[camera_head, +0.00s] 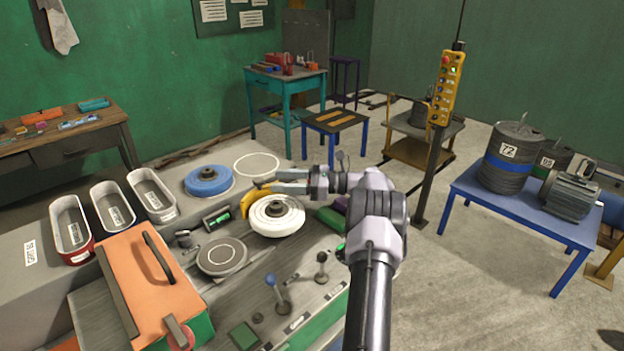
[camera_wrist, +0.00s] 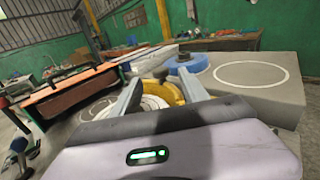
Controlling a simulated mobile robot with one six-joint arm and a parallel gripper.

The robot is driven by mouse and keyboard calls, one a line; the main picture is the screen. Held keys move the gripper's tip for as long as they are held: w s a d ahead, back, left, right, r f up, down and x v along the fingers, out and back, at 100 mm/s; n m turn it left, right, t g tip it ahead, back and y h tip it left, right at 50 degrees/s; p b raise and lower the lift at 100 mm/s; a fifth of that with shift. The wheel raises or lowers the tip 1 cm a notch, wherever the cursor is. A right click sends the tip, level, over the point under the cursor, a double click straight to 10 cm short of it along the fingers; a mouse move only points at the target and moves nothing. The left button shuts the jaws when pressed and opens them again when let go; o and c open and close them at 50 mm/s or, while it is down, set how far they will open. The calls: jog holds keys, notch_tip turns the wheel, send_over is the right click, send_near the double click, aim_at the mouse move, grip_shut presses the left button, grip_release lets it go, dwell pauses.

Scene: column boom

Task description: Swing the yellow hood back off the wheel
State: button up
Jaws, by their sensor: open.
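The yellow hood (camera_head: 251,197) is a curved piece at the left and back edge of the white wheel (camera_head: 277,216) on the bench. The wheel's top is mostly uncovered in the head view. My gripper (camera_head: 273,181) reaches in from the right, fingers open, at the hood's far end. In the wrist view the hood (camera_wrist: 172,94) shows between the two spread fingers of my gripper (camera_wrist: 159,80), with part of the white wheel (camera_wrist: 150,103) beside it. The fingers hide some of the hood; I cannot tell whether they touch it.
A blue disc (camera_head: 208,180) lies behind the hood, and a grey disc (camera_head: 222,256) in front. Blue-knobbed and black-knobbed levers (camera_head: 276,290) stand nearer. An orange box (camera_head: 150,285) and several trays (camera_head: 112,207) are at left. An empty white ring (camera_head: 257,165) marks clear bench behind.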

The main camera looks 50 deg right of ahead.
jog(key=p+v, duration=0.1)
jog(key=v, duration=1.1)
jog(key=shift+a, duration=0.1)
jog(key=w+a+r+n+g, duration=0.35)
jog(key=w+a, duration=0.25)
jog(key=a, duration=0.3)
jog(key=w+a+r+n+g, duration=0.3)
jog(key=w+a+r, duration=0.2)
jog(key=a, duration=0.5)
jog(key=s+a+r+n+g+h+b, duration=0.1)
jog(key=a+r+n+g, duration=0.15)
jog(key=a, duration=0.55)
jog(key=s+a+r+n+g+h+b, duration=0.1)
jog(key=a+n, duration=0.2)
jog(key=a, duration=0.6)
jog(key=s+a+n+g+h, duration=0.1)
jog(key=s+a+n+h, duration=0.4)
jog(key=s+a, duration=0.7)
jog(key=s+a+f+n+t, duration=0.1)
jog(key=s+a+f+n, duration=0.1)
jog(key=s+f+n, duration=0.1)
jog(key=s+a+f+n, duration=0.3)
jog(key=s+f+n, duration=0.1)
jog(key=s, duration=0.4)
jog(key=shift+s+a+n+t+h+b, duration=0.3)
jog(key=shift+a+n+t+h+b, duration=0.1)
jog(key=shift+n, duration=0.1)
